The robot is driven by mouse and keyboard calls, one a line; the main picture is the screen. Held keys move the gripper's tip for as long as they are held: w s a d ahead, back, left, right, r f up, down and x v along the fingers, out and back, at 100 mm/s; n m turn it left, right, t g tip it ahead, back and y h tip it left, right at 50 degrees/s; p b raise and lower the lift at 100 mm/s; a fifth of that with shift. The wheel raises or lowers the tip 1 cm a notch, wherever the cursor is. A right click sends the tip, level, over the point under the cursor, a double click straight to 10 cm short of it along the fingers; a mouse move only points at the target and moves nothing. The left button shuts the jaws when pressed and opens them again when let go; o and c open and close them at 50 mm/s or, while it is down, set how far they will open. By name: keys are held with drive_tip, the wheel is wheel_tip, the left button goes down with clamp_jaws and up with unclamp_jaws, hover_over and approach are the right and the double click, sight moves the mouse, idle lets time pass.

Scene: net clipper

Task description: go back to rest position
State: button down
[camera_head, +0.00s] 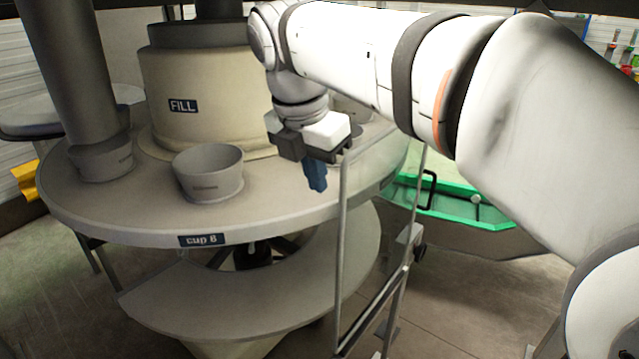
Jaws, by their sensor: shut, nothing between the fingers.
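My gripper (316,178) hangs at the end of my white arm, above the right front part of the round table (120,212). Its blue fingers point down and are together, with nothing seen between them. They are near the table's rim, to the right of a grey open cup (208,172), and apart from it. The arm reaches in from the right side of the picture.
A beige column (200,100) marked FILL stands mid-table. Another cup (103,160) sits left under a dark pipe (70,60). A metal frame (341,260) stands close below my gripper. A green tray (455,205) lies at right.

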drive_tip(key=s+d+f+m, duration=0.4)
drive_tip(key=d+f+m, duration=0.1)
drive_tip(key=m, duration=0.4)
drive_tip(key=s+d+f+m+y, duration=0.1)
drive_tip(key=s+d+f+m, duration=0.3)
drive_tip(key=f+m, duration=0.3)
drive_tip(key=s+d+f+m+t, duration=0.1)
drive_tip(key=s+d+f+m, duration=0.3)
drive_tip(key=m, duration=0.8)
wheel_tip(320, 180, down, 3)
drive_tip(key=shift+s+d+f+y, duration=0.15)
drive_tip(key=shift+d+y, duration=0.25)
drive_tip(key=shift+d, duration=0.7)
